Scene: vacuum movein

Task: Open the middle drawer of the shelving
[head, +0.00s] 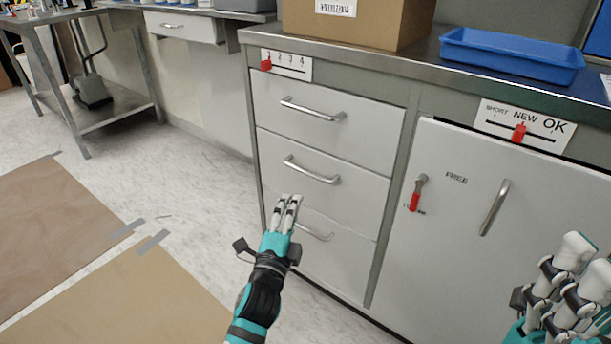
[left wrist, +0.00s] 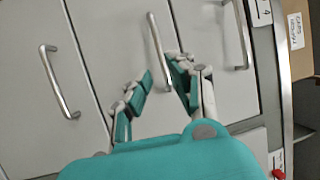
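The shelving's white cabinet has a stack of three drawers. The middle drawer (head: 350,200) is shut, and its bar handle (head: 312,170) is metal. My left gripper (head: 291,198) is just below this handle in the head view, in front of the lower drawer (head: 345,262) and partly hiding its handle. In the left wrist view my left gripper (left wrist: 162,75) is open, its fingers spread near one end of the middle handle (left wrist: 155,40). Whether a finger touches it is unclear; it is not gripped. My right gripper (head: 580,270) is at the lower right, away from the drawers.
The top drawer (head: 325,132) is shut. A cabinet door (head: 460,240) with a handle and red-tipped latch stands to the right. A cardboard box (head: 350,20) and blue tray (head: 510,50) sit on the worktop. Brown sheets (head: 65,215) lie on the floor at left.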

